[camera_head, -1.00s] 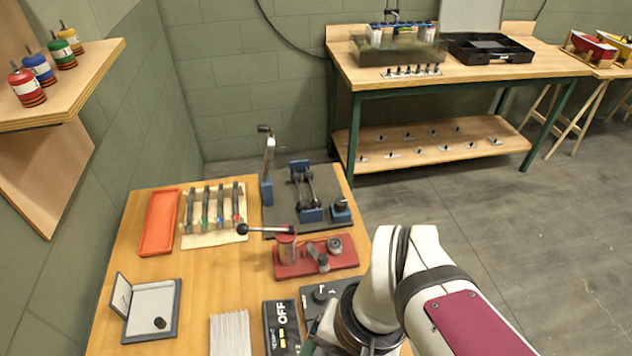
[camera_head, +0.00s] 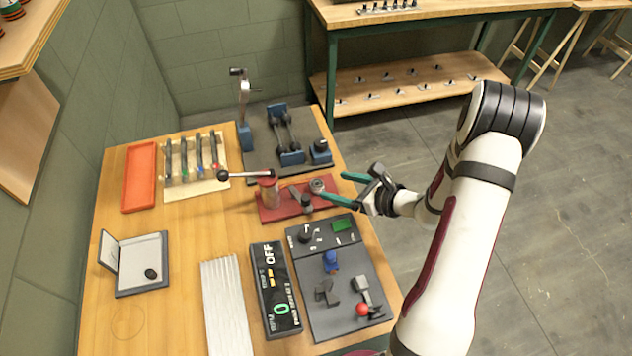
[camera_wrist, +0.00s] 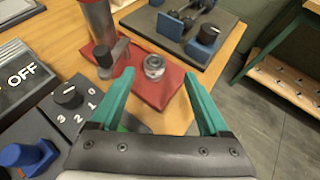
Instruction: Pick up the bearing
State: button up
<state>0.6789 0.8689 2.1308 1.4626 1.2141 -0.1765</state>
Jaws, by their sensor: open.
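The bearing is most likely the small silvery ring-shaped part (camera_head: 317,186) at the right end of the red plate (camera_head: 270,211). In the wrist view the ring (camera_wrist: 154,66) sits on the red plate (camera_wrist: 160,92), beyond my fingertips and between their lines. My gripper (camera_head: 336,187) has green fingers, spread apart and empty, and comes in from the right beside the ring. In the wrist view my gripper (camera_wrist: 160,84) shows its two fingers on either side of the ring's line, not touching it. A dark-knobbed post (camera_head: 305,204) stands on the plate just left of the ring.
A reddish cylinder with a black-knobbed lever (camera_head: 268,188) stands at the plate's left. A dark control board (camera_head: 340,290) and an OFF display box (camera_head: 275,290) lie in front. A blue-and-black fixture (camera_head: 287,140) stands behind. Open floor lies to the right.

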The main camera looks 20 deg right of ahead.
aim_at(317, 183)
jog(key=x, duration=0.5)
jog(key=shift+a+f, duration=0.25)
jog(key=shift+a, duration=0.25)
grip_shut()
